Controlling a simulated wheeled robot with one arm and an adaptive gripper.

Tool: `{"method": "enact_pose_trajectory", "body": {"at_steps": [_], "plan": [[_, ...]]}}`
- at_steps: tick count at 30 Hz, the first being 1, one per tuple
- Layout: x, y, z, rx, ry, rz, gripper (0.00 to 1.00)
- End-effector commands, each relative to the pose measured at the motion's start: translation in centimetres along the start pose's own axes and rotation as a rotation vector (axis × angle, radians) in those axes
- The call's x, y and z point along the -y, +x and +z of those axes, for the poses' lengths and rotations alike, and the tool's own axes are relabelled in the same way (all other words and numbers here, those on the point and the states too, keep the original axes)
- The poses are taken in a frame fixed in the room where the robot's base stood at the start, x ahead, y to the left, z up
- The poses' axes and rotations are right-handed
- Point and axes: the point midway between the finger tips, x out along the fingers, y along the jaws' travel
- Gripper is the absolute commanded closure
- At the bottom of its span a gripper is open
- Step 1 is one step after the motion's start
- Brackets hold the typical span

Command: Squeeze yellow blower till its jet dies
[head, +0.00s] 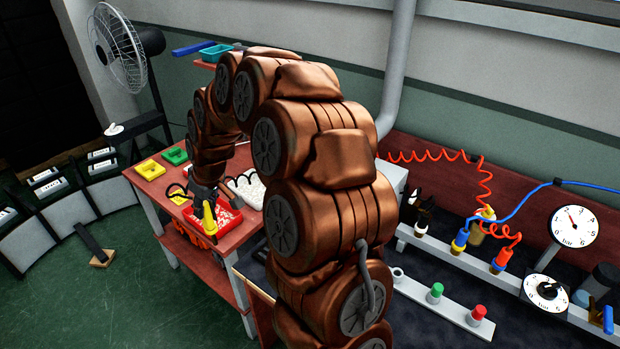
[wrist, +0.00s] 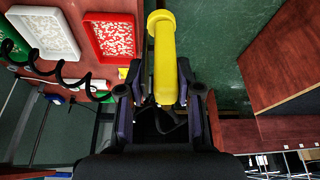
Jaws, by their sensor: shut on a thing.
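The yellow blower (wrist: 165,60) stands out from between my fingers in the wrist view. Its wide round end is at the top of that view and its lower part is between the fingers. My gripper (wrist: 158,103) is shut on it. In the head view the blower (head: 210,218) is small, in front of the red tray, with my gripper (head: 205,192) just above it. The red tray (wrist: 88,45) holds white pellets and lies left of the blower in the wrist view. I cannot see any jet of air. The blower's lever is hidden by my fingers.
A white tray (wrist: 22,17) of pellets lies beside the red one. A black coiled hose (wrist: 58,72) hangs at left. The red-brown table (head: 247,228) bears the trays. A fan (head: 117,48) stands behind left. Gauge (head: 574,227) and valves are at right.

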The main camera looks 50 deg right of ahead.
Motion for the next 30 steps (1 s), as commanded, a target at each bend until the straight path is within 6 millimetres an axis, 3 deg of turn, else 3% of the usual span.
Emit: {"method": "enact_pose_trajectory", "body": {"at_steps": [1,6,15,24,30], "plan": [[-2.0,0.1,0.6,-0.006,-0.021,-0.008,0.82],[-7.6,-1.7,2.9,-0.007,-0.146,-0.050,0.82],[-16.0,-6.0,9.4,-0.003,-0.391,-0.137,0.83],[-20.1,-10.1,15.2,-0.002,-0.576,-0.202,0.82],[-20.6,-11.1,16.6,-0.001,-0.620,-0.225,0.82]]}}
